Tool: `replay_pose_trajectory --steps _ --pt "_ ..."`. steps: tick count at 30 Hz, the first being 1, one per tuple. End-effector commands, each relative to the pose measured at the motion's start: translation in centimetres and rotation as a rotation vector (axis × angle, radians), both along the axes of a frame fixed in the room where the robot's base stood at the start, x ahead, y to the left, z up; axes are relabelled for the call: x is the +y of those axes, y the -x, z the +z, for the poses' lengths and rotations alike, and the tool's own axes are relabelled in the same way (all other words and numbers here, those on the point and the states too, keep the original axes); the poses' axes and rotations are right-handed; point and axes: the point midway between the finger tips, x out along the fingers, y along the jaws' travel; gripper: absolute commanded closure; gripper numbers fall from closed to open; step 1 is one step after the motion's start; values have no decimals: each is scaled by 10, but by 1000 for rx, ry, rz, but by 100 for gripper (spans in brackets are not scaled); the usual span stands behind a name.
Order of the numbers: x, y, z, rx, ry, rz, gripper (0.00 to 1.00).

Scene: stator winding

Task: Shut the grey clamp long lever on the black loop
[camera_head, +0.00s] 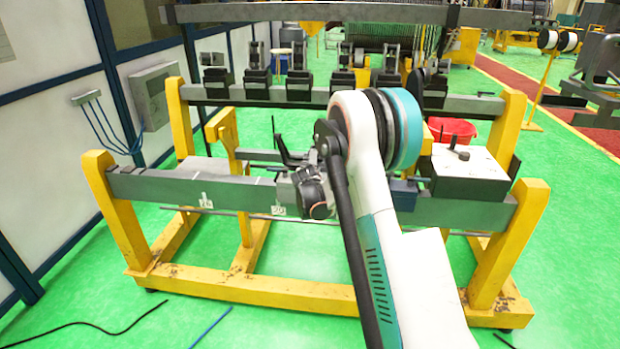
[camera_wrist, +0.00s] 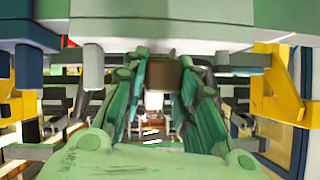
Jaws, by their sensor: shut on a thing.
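In the head view my gripper (camera_head: 304,186) is at the near grey beam, mostly hidden behind my own white arm. In the wrist view its two green fingers (camera_wrist: 163,80) are closed in on a dark brown block-like piece between their tips. This piece (camera_wrist: 165,71) seems to be part of the clamp lever, but its full shape is hidden. A thin black upright part (camera_head: 281,140) stands just left of my gripper in the head view. I cannot tell whether it is the lever or the loop. The black loop cannot be made out clearly.
The grey beam (camera_head: 150,186) rests on a yellow frame (camera_head: 262,291). A grey block (camera_head: 470,172) with a black knob sits at its right end. Several black clamps line the rear beam (camera_head: 350,98). A red bucket (camera_head: 452,130) stands behind. The green floor in front holds cables.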

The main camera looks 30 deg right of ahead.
Motion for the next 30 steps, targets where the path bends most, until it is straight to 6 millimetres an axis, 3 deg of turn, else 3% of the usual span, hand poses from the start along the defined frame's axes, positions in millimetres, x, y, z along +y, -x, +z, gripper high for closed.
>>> replay_pose_trajectory --steps 1,6,24,30 --pt "-1 -2 12 36 -25 -1 100" --pt "-5 -6 25 171 -117 -1 100" --pt "-21 -30 57 617 -417 -2 100" --pt "-25 -36 62 609 -412 0 100"
